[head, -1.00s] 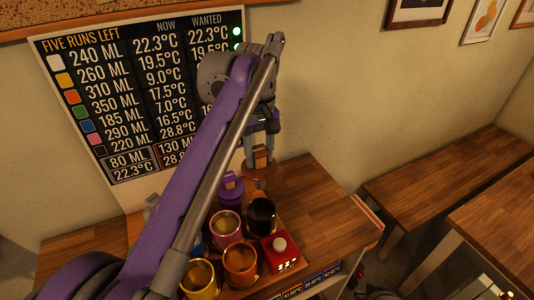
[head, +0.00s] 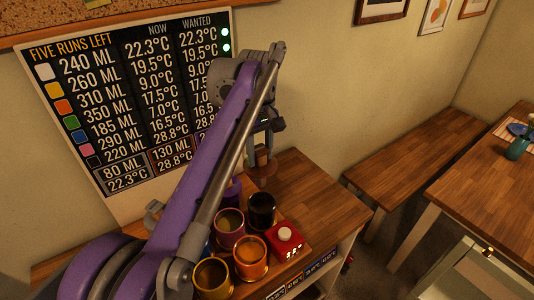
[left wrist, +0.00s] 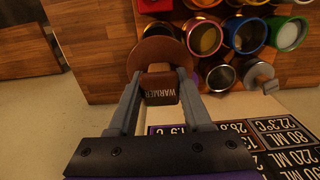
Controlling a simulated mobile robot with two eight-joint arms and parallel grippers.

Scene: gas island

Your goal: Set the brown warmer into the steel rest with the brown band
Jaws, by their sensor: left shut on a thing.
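The brown warmer (head: 262,170) is a round brown disc with a block-shaped grip above it. In the left wrist view its block (left wrist: 162,84) reads "WARMER" and its disc (left wrist: 152,50) shows beyond. My left gripper (head: 261,148) is shut on that block, between its two grey fingers in the left wrist view (left wrist: 161,92). It holds the warmer near the wall behind the mugs; whether the disc touches the wood is unclear. I cannot make out a steel rest with a brown band for certain. My right gripper is not in view.
Several mugs stand close by, including a black one (head: 262,208), a pink one (head: 229,228) and an orange one (head: 250,258). A red box with a white knob (head: 285,241) stands beside them. The wooden counter (head: 325,200) is bare at right. A board (head: 130,100) leans behind.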

